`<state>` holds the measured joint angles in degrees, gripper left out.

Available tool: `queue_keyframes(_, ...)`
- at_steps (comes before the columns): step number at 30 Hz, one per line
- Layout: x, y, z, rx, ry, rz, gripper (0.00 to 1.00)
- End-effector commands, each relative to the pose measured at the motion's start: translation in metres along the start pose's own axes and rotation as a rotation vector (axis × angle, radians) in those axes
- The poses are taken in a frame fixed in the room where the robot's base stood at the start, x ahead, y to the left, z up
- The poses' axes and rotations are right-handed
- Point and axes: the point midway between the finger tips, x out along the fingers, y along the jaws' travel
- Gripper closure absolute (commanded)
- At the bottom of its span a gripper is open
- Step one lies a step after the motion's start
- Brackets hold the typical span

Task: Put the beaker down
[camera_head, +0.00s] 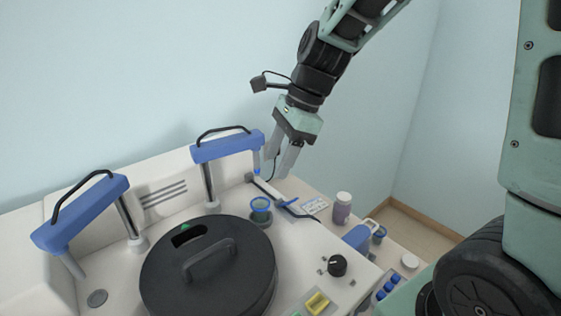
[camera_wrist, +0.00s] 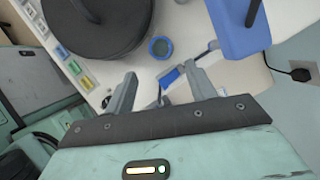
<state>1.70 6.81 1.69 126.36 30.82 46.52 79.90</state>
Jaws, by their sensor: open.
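A small clear beaker with a blue rim (camera_head: 261,205) stands upright on a dark round pad (camera_head: 261,222) on the white machine, beside the black lid. In the wrist view, the beaker's blue rim (camera_wrist: 160,47) shows from above, just beyond the fingertips. My gripper (camera_head: 279,164) is open and empty, above the beaker and apart from it, in front of the back wall. Its two spread fingers also show in the wrist view (camera_wrist: 160,78), with no beaker between them.
The round black lid (camera_head: 207,272) with a handle is left of the beaker. Two blue-topped arms (camera_head: 226,145) (camera_head: 80,213) rise from the machine. A purple jar (camera_head: 342,208), a blue clip-like tool (camera_head: 287,202) and a black knob (camera_head: 337,265) are to the right.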

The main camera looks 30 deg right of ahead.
Motion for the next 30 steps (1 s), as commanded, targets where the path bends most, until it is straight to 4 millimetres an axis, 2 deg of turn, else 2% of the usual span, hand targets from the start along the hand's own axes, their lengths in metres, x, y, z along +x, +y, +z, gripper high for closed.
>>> queue_keyframes(5, -0.002, 0.004, 0.002, -0.03, 0.004, 0.005, 0.45)
queue_keyframes(8, 0.006, 0.021, 0.014, -0.2, 0.025, 0.03, 0.45)
queue_keyframes(11, 0.021, 0.057, 0.032, -0.552, 0.06, 0.081, 0.45)
queue_keyframes(15, 0.041, 0.122, 0.05, -1.208, 0.109, 0.183, 0.45)
queue_keyframes(18, 0.051, 0.162, 0.053, -1.652, 0.128, 0.262, 0.45)
queue_keyframes(21, 0.057, 0.191, 0.051, -2.013, 0.136, 0.331, 0.45)
queue_keyframes(25, 0.061, 0.213, 0.047, -2.307, 0.137, 0.394, 0.45)
queue_keyframes(30, 0.062, 0.22, 0.045, -2.421, 0.135, 0.42, 0.45)
